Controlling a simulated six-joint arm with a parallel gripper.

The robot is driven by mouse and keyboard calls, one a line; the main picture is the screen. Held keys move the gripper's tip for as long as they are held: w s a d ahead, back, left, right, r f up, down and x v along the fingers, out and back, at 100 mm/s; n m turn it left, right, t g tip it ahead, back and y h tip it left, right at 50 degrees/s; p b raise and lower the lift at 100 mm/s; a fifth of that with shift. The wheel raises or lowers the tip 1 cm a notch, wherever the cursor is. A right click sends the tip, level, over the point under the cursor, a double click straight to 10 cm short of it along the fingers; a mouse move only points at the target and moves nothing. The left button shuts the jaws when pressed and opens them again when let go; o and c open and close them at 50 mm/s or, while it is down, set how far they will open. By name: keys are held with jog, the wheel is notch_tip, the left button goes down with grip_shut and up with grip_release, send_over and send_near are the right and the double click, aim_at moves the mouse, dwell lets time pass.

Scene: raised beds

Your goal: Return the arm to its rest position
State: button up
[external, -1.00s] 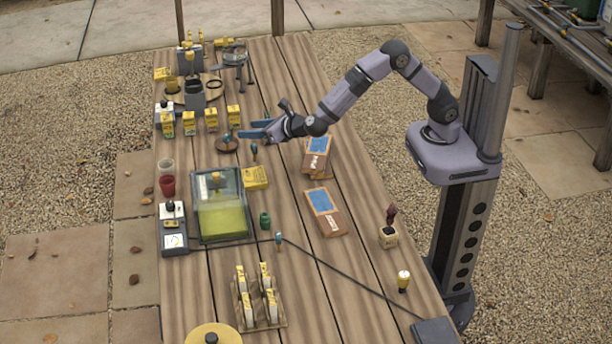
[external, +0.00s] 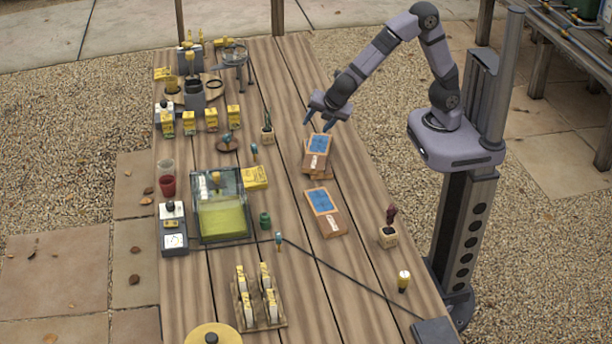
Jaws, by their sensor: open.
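A small pot with a dark green plant (external: 267,134) stands upright on the table to the left of the gripper.
The wooden table (external: 345,270) holds a glass tank (external: 220,205) with yellow-green content, another orange-brown box (external: 325,212), a potted reddish plant (external: 389,236) and a rack of yellow-white packets (external: 259,303). A dark cable crosses the table's near half. The far right tabletop is mostly clear.

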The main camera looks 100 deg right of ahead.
jog(key=s+a+m+g+y+p, duration=0.1)
jog(key=s+a+m+y+p, duration=0.1)
jog(key=s+a+m, duration=0.3)
jog(key=s+a+r+m+g+y+p, duration=0.1)
jog(key=s+a+m+y, duration=0.3)
jog(key=s+m, duration=0.4)
jog(key=s+a+p, duration=0.1)
jog(key=s, duration=0.3)
jog(key=shift+a+r, duration=0.25)
jog(key=shift+r, duration=0.05)
